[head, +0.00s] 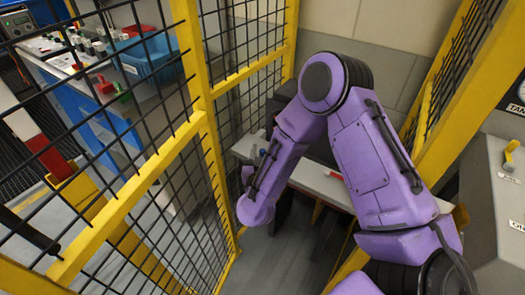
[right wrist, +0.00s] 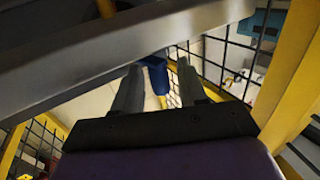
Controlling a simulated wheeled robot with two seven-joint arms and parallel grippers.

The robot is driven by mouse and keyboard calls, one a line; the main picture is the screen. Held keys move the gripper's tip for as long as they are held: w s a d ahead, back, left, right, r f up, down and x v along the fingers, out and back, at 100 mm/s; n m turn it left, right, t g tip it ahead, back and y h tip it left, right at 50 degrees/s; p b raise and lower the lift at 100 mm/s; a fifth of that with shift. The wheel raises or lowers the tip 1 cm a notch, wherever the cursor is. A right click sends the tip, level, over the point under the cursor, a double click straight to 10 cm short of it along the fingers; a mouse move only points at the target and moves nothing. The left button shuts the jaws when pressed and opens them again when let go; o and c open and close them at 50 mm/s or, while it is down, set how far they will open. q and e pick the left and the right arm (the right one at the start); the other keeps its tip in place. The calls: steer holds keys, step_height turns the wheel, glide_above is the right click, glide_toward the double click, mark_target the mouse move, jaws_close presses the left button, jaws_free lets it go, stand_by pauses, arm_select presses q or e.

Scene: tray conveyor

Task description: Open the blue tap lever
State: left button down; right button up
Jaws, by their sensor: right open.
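The blue tap lever (right wrist: 156,76) shows in the right wrist view between the two grey fingers of my right gripper (right wrist: 159,68). The gripper is open, with one finger on each side of the lever; I cannot tell whether either finger touches it. In the head view a small blue part (head: 262,153), which looks like the lever, shows beside my purple right forearm at the grey ledge. My right gripper (head: 246,174) is mostly hidden there behind the wrist. The tap body is hidden or too dark to make out. My left gripper is in neither view.
A yellow-framed black mesh fence (head: 203,88) stands left of my right arm, close to it. A grey beam (right wrist: 100,60) crosses above the fingers in the wrist view. A pale ledge (head: 318,184) lies behind the arm. A blue bin (head: 148,57) is beyond the fence.

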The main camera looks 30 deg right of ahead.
jaws_close()
steer(key=shift+s+r+n+t+y+p, duration=0.15)
steer(key=shift+n+t+y+p, duration=0.15)
steer(key=shift+n+y, duration=0.1)
steer(key=shift+s+n+t+y, duration=0.25)
steer(key=shift+n+t+y, duration=0.15)
steer(key=shift+y, duration=0.3)
steer(key=shift+s+d+n+t+y, duration=0.15)
steer(key=shift+n+t+y, duration=0.2)
steer(key=shift+y, duration=0.2)
steer(key=shift+s+d+n+t+y, duration=0.15)
steer(key=shift+n+t+y, duration=0.1)
steer(key=shift+n+y, duration=0.25)
steer(key=shift+s+y, duration=0.15)
steer(key=shift+y, duration=0.2)
steer(key=shift+a, duration=0.1)
jaws_free()
